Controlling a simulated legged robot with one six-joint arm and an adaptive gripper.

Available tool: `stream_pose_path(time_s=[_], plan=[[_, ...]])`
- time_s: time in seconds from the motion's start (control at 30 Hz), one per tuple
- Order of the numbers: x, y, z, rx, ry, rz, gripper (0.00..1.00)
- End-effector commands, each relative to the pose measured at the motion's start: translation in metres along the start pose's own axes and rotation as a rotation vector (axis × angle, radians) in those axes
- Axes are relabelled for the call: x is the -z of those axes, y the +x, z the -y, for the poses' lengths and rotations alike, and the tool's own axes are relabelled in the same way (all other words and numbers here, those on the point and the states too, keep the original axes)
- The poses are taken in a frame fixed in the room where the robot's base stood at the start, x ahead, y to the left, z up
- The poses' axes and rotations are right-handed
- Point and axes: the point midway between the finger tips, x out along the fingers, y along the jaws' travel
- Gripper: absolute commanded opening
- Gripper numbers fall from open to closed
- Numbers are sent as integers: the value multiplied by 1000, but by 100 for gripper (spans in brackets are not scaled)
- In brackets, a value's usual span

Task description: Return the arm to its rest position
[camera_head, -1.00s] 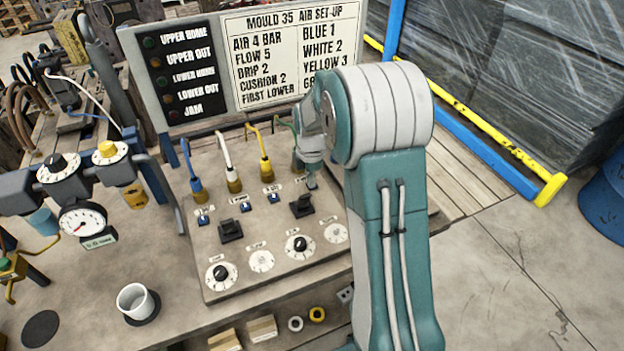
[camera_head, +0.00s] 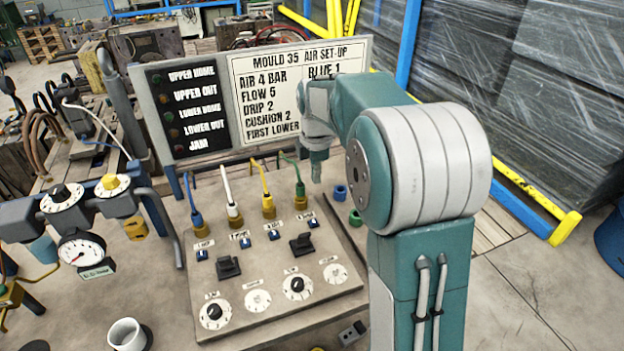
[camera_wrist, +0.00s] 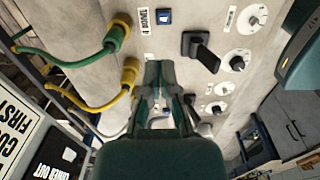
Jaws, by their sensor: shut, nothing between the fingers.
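My arm rises at the right of the head view, its elbow bent high, and its forearm reaches away to the left. My gripper (camera_head: 318,168) points down near the right end of the control panel (camera_head: 330,300), above it, with nothing held. In the wrist view my gripper (camera_wrist: 163,95) shows with its fingers together and empty, over the panel between the yellow plug (camera_wrist: 129,75) and a black switch (camera_wrist: 200,50). My forearm hides part of the sign (camera_head: 290,90).
Blue, white, yellow and green hoses stand plugged along the panel's back, the green plug (camera_head: 299,192) close to my gripper. A white cup (camera_head: 127,335) and a pressure gauge (camera_head: 80,250) are at left. A blue and yellow rack frame (camera_head: 535,215) stands at right beside open floor.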

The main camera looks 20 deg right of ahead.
Motion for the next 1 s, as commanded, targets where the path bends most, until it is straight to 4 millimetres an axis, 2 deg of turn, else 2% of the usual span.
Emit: stream_pose_path(time_s=[0.63,0.77,1.0], plan=[[3,-4,3,-8,18,2,0],[14,-24,24,-49,137,4,0],[39,-63,84,-156,493,-23,0]])
